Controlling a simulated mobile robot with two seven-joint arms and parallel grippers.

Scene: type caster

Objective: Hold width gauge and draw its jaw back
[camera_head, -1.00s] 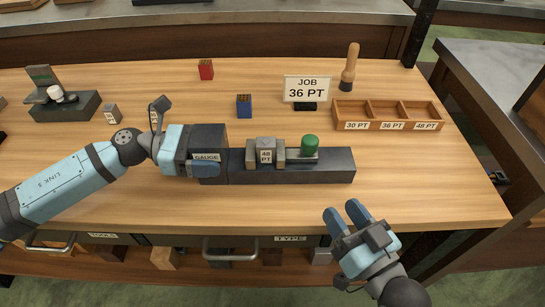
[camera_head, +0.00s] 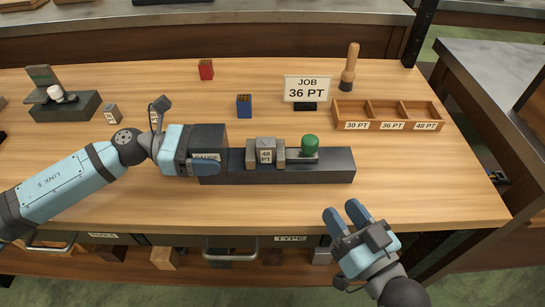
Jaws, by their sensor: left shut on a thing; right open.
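The width gauge is a long dark bar (camera_head: 325,168) lying on the wooden table. A grey block marked 48 PT (camera_head: 266,156) sits on it between two grey jaws, the right one (camera_head: 279,149) next to a sliding plate with a green knob (camera_head: 310,145). My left gripper (camera_head: 205,167) is shut on the left end of the gauge and partly covers its GAUGE label. My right gripper (camera_head: 346,216) is open and empty, in front of the table's front edge, below and right of the gauge.
A JOB 36 PT sign (camera_head: 306,89) stands behind the gauge, with a blue block (camera_head: 244,106) and a red block (camera_head: 206,69) to its left. A three-compartment wooden tray (camera_head: 388,115) and a wooden-handled tool (camera_head: 349,68) are at the right. Table right of the gauge is clear.

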